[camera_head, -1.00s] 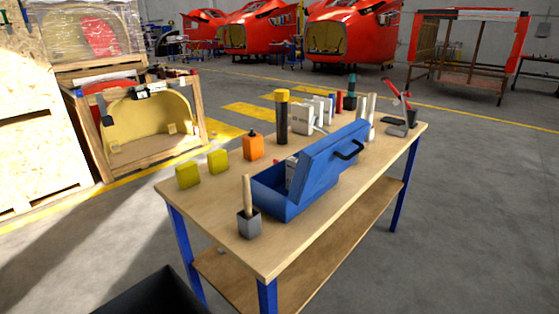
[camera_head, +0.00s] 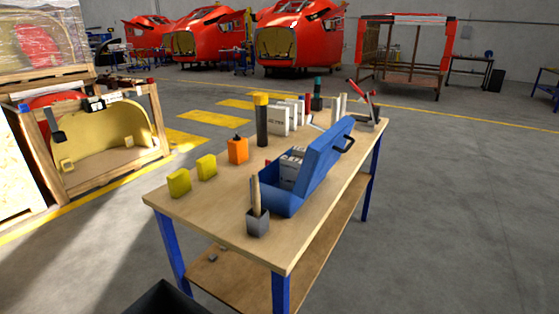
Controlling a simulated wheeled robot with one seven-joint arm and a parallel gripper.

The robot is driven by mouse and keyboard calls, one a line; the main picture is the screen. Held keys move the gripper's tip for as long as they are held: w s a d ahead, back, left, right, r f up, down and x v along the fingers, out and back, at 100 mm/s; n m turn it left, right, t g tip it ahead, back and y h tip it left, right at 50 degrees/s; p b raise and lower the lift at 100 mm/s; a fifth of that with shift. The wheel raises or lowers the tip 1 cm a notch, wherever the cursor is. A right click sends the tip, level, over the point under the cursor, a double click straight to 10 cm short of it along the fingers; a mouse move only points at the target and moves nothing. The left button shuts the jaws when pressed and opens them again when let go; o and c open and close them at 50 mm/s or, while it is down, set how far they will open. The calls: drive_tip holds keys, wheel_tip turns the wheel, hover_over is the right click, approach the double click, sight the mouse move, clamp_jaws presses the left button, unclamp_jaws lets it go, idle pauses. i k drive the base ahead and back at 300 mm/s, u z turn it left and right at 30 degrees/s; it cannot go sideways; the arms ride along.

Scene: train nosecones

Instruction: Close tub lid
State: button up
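The blue tub (camera_head: 283,200) stands on the wooden workbench, near its right long edge. Its blue lid (camera_head: 327,152) is open, tilted up on the right side, with a black handle (camera_head: 348,144) on its outer face. Light-coloured boxes (camera_head: 291,168) show inside the tub. My gripper is not in view.
The workbench (camera_head: 225,217) has blue legs and a lower shelf. A hammer-like tool (camera_head: 257,217) stands close to the tub's near end. Yellow blocks (camera_head: 179,183), an orange bottle (camera_head: 237,150) and a black cylinder with yellow cap (camera_head: 262,122) stand left. Floor right of the bench is clear.

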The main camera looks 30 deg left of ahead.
sight(340, 133)
drive_tip(key=u, duration=0.9)
